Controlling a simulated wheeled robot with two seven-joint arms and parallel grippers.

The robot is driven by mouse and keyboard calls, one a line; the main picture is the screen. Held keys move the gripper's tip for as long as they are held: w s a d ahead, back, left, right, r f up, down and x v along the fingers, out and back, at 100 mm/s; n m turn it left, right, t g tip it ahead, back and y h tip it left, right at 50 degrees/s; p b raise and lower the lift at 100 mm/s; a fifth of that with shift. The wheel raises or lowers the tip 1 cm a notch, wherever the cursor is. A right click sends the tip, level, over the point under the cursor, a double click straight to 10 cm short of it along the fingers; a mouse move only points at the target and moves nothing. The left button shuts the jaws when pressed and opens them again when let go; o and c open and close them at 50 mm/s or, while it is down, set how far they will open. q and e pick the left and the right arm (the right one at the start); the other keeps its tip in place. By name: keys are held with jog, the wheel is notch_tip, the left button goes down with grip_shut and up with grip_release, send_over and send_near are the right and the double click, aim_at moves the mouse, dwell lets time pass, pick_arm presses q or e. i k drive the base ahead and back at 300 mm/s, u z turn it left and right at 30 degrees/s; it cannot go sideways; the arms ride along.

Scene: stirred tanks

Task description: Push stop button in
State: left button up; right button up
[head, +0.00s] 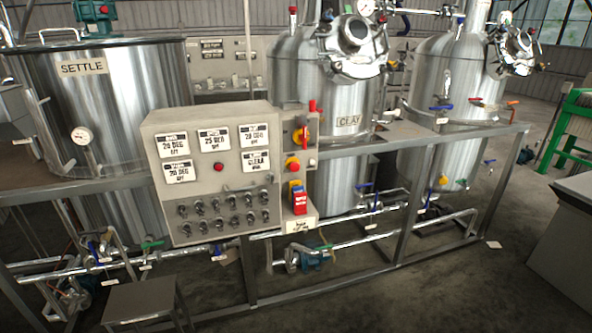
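A grey control panel (160,140) stands in front of the tanks, with labelled displays, a small red button (219,167) and rows of dark knobs. On the narrow side box at its right, a red mushroom-shaped button on a yellow collar (292,164) looks like the stop button. Whether it is pushed in or out I cannot tell. Above it is a red-and-yellow rotary switch (301,135). Below are blue and red blocks (299,200) on a small labelled ledge. Neither of my grippers is in view.
Steel tanks stand behind a metal frame, one labelled SETTLE (82,67). Pipes and valves run low along the frame. A small grey stool (138,302) stands at the front left. A grey cabinet (562,235) is at the right. The floor at front centre is clear.

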aim_at(295, 166)
jog(key=z, duration=0.55)
jog(key=k, duration=0.65)
jog(key=z, duration=1.05)
jog(key=i, duration=1.45)
jog(key=u, duration=0.9)
